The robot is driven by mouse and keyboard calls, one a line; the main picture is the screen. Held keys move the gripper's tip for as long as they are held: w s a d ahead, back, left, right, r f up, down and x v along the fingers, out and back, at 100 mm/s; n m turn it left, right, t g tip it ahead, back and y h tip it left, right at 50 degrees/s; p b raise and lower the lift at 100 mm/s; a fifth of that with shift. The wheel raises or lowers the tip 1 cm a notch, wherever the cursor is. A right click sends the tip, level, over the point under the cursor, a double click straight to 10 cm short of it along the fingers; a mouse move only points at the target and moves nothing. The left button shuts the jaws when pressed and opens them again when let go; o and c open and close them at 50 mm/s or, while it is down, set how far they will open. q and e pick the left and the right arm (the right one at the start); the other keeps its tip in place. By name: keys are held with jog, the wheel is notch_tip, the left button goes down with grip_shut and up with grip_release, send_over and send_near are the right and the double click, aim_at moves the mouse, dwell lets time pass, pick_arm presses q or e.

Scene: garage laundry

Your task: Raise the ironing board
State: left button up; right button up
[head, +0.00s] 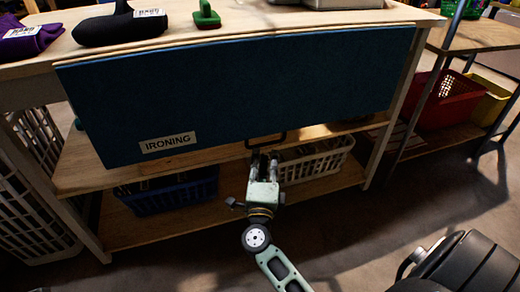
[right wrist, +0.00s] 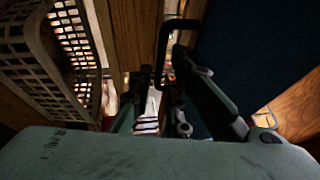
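The ironing board (head: 250,90) is a dark blue panel that hangs down along the front of the wooden bench, with a tag (head: 168,143) reading "IRONING". A black bar handle (head: 266,140) sits at its lower edge, right of the tag. My right gripper (head: 264,158) is right below the handle with its two fingers apart. In the right wrist view the handle (right wrist: 163,45) stands by the fingertips (right wrist: 163,80), and the board (right wrist: 245,60) fills the right side. Whether the fingers touch the handle is unclear. My left gripper is not in view.
On the bench top (head: 230,22) lie a black object (head: 120,27), a purple cloth (head: 28,42) and a green item (head: 206,15). A blue basket (head: 170,193) and a white basket (head: 315,160) are on the lower shelf. A red basket (head: 445,100) is on the right-hand rack.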

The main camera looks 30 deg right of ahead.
aim_at(266, 144)
jog(key=shift+b+x, duration=0.65)
jog(key=shift+x, duration=2.5)
grip_shut()
